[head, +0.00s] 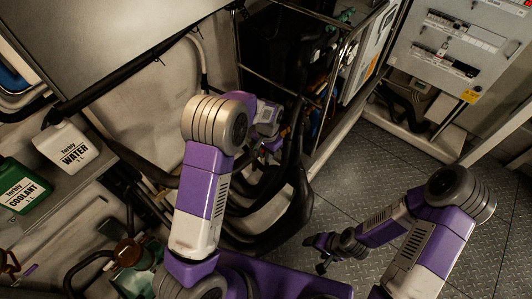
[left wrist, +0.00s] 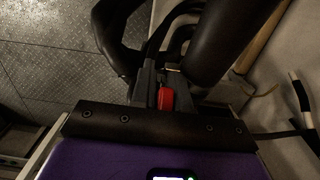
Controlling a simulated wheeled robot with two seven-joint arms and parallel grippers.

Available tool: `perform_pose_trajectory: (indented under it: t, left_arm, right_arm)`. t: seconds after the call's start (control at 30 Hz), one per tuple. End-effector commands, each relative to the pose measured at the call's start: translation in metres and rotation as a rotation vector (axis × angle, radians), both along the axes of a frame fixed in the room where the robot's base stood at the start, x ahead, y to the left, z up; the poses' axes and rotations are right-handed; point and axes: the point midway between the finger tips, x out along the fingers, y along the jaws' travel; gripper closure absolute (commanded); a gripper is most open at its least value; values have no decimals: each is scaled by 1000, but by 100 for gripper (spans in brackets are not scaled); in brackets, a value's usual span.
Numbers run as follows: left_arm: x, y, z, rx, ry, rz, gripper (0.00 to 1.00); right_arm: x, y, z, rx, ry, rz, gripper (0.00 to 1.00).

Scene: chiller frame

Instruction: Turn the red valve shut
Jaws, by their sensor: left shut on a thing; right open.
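The red valve (left wrist: 166,99) shows in the left wrist view as a small bright red piece, partly covered by the fingers. My left gripper (left wrist: 160,86) is shut on it, with a dark finger on each side. In the head view my left gripper (head: 270,146) reaches in among the dark hoses, and the red valve cannot be made out there. My right gripper (head: 322,254) is open and empty, above the floor at the lower middle. How far the valve is turned cannot be told.
Thick black hoses (head: 298,190) hang beside my left gripper. A metal frame (head: 338,75) stands behind them. A white water jug (head: 70,147) and a green coolant jug (head: 24,186) are at the left. A grey electrical cabinet (head: 455,45) is at upper right. The plate floor (head: 370,170) is open.

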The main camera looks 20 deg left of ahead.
Motion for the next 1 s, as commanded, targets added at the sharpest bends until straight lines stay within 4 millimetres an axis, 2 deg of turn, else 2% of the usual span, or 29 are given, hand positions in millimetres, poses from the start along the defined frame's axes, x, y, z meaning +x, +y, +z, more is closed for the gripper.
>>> perform_pose_trajectory:
  t: [0.2, 0.4, 0.63, 1.0]
  left_arm:
    - [6, -2, 14, 46, 110, -1, 100]
    - [12, -5, 23, 96, 232, -1, 100]
    - [19, -8, 29, 142, 343, 0, 100]
    - [27, -11, 36, 189, 461, 0, 100]
  right_arm:
    - [0, 0, 27, 0, 0, 0, 25]
    - [0, 0, 43, 0, 0, 0, 25]
    - [0, 0, 47, 0, 0, 0, 25]
    - [0, 0, 42, 0, 0, 0, 25]
